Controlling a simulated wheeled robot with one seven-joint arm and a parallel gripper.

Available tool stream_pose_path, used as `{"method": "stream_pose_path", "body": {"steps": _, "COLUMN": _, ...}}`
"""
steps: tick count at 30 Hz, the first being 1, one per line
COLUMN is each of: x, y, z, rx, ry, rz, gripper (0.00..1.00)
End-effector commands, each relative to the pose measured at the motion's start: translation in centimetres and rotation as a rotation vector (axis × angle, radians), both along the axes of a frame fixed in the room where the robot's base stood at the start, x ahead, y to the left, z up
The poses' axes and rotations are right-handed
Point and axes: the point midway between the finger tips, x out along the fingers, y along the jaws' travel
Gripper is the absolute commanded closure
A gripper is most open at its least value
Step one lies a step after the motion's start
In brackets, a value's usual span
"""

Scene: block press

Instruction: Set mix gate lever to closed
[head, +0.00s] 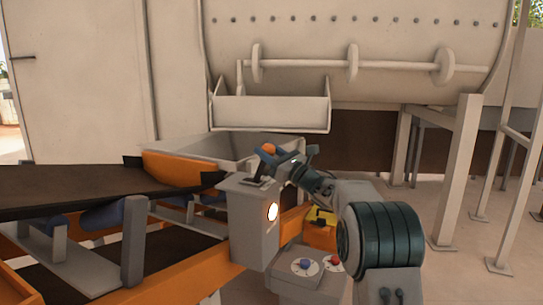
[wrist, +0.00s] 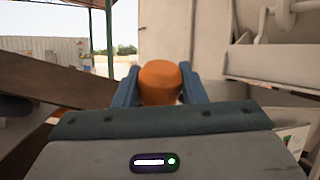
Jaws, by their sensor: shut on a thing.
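The mix gate lever's orange knob (head: 268,149) stands above a grey control box (head: 252,225) in the head view. My gripper (head: 268,154) reaches it from the right, with its blue fingers shut on the knob. In the wrist view the orange knob (wrist: 160,82) sits between the two fingers of my gripper (wrist: 160,85).
A dark conveyor belt (head: 100,188) and an orange-sided hopper (head: 185,168) lie left of the box. A lit round lamp (head: 272,212) is on the box. A lower panel (head: 300,285) has blue and red knobs. Steel legs (head: 460,170) stand at the right.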

Motion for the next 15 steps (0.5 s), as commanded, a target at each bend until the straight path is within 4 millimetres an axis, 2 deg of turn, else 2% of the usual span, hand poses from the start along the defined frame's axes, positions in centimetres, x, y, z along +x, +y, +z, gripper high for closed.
{"method": "stream_pose_path", "body": {"steps": 5, "x": -0.02, "y": -0.09, "z": -0.29, "rx": -0.001, "ry": 0.004, "rz": 0.002, "gripper": 1.00}}
{"method": "stream_pose_path", "body": {"steps": 6, "x": -0.01, "y": -0.10, "z": -0.30, "rx": -0.001, "ry": 0.004, "rz": 0.002, "gripper": 0.52}}
{"method": "stream_pose_path", "body": {"steps": 7, "x": -0.02, "y": -0.10, "z": -0.29, "rx": -0.001, "ry": 0.004, "rz": 0.002, "gripper": 0.43}}
{"method": "stream_pose_path", "body": {"steps": 15, "x": -0.02, "y": -0.10, "z": -0.18, "rx": 0.000, "ry": 0.003, "rz": 0.001, "gripper": 0.43}}
